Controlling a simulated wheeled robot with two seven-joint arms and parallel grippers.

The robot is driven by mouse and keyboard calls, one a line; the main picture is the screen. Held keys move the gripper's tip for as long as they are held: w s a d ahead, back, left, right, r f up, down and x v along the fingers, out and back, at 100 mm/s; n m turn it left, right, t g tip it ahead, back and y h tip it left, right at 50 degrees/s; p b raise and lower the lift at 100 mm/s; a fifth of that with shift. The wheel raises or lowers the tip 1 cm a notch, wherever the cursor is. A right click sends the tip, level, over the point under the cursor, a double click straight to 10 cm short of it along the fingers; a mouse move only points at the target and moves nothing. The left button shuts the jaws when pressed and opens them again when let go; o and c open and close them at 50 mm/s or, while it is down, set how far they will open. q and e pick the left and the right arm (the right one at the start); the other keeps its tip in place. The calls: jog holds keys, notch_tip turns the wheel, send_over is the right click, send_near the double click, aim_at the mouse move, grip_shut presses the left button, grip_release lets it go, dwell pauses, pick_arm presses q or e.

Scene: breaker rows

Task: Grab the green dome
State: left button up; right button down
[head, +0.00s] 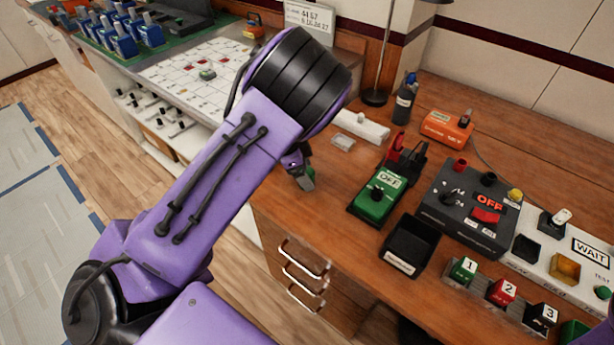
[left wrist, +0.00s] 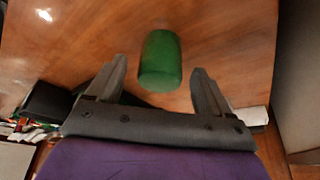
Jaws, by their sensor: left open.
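The green dome (left wrist: 160,60) is a small rounded green piece standing on the brown wooden bench top in the left wrist view. In the head view the green dome (head: 307,182) shows in part near the bench's front left edge, just below my left gripper (head: 297,163), which partly covers it. In the left wrist view my left gripper (left wrist: 158,76) is open. The dome lies between and slightly beyond its fingertips, with a gap to each finger. My right gripper is not in view.
A green meter (head: 378,196), a black bin (head: 411,246) and a dark box with an OFF switch (head: 468,210) stand to the right. Numbered blocks (head: 501,292) line the front right. A white strip (head: 361,126) lies behind. Drawers (head: 300,275) are below the edge.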

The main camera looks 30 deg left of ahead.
pick_arm(q)
jog(key=shift+x, duration=0.8)
jog(key=shift+s, duration=0.1)
jog(key=c, duration=1)
jog(key=shift+c, duration=0.2)
